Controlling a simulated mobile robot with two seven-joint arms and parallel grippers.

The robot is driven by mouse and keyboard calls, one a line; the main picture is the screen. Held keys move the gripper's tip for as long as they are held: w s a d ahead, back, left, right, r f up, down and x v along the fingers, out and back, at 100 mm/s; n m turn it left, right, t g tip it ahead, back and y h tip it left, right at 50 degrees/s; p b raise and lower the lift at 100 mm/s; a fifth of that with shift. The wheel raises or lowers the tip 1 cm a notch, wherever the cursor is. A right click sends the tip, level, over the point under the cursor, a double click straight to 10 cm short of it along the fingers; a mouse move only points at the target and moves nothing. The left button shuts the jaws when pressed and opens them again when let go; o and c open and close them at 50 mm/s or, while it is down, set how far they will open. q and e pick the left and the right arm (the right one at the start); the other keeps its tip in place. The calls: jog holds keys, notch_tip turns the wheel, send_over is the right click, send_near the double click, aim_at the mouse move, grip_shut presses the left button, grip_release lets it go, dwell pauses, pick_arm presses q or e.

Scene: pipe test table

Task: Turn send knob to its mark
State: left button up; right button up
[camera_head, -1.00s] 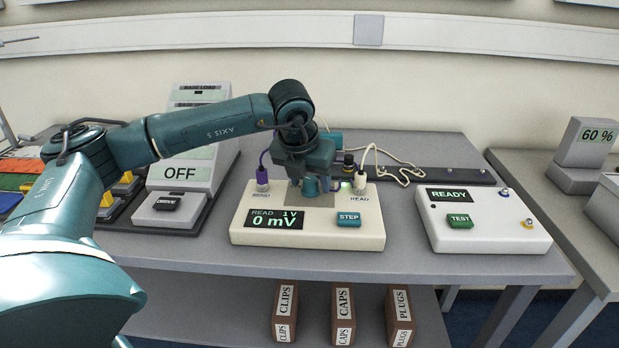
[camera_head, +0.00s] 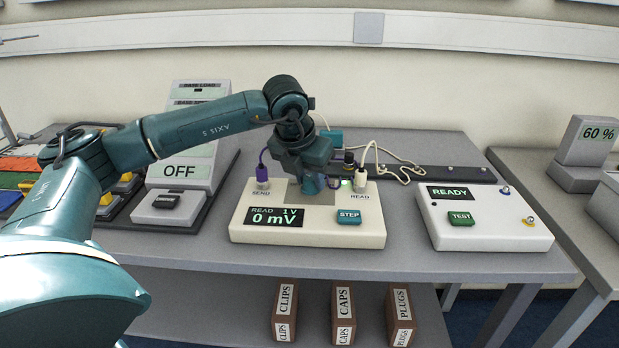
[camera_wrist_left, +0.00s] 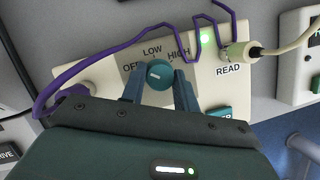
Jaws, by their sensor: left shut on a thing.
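The cream send/read box (camera_head: 350,233) sits on the bench, its display (camera_head: 275,217) reading "READ 1V 0 mV". My left gripper (camera_head: 313,186) is over its grey dial plate, shut on the round teal knob. In the left wrist view the knob (camera_wrist_left: 159,74) sits between the two fingers (camera_wrist_left: 160,88). The grey plate (camera_wrist_left: 150,58) around it carries the words OFF, LOW and HIGH. The knob has a short pale line on its face; I cannot tell exactly which word it points at. My right gripper is not in view.
A purple lead's plug (camera_head: 262,175) and a white lead's plug (camera_head: 361,178) stand on the box near the gripper. A teal STEP button (camera_head: 349,217) is in front. A white READY/TEST box (camera_head: 485,228) stands to the right, an OFF unit (camera_head: 181,172) to the left.

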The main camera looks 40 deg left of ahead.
pick_arm(q)
jog(key=m+h, duration=0.1)
jog(key=m, duration=0.1)
jog(key=m+h, duration=0.1)
jog(key=m, duration=0.2)
jog(key=shift+a, duration=0.15)
jog(key=m, duration=0.2)
jog(key=m+g+h, duration=0.1)
jog(key=m, duration=0.2)
jog(key=shift+w+a+r+h+p, duration=0.1)
jog(key=shift+h+p, duration=0.2)
jog(key=shift+p, duration=0.1)
jog(key=o, duration=1)
jog(key=shift+c, duration=0.2)
jog(key=v, duration=1.3)
jog(key=shift+w+p, duration=0.2)
jog(key=shift+p, duration=0.1)
jog(key=shift+a, duration=0.1)
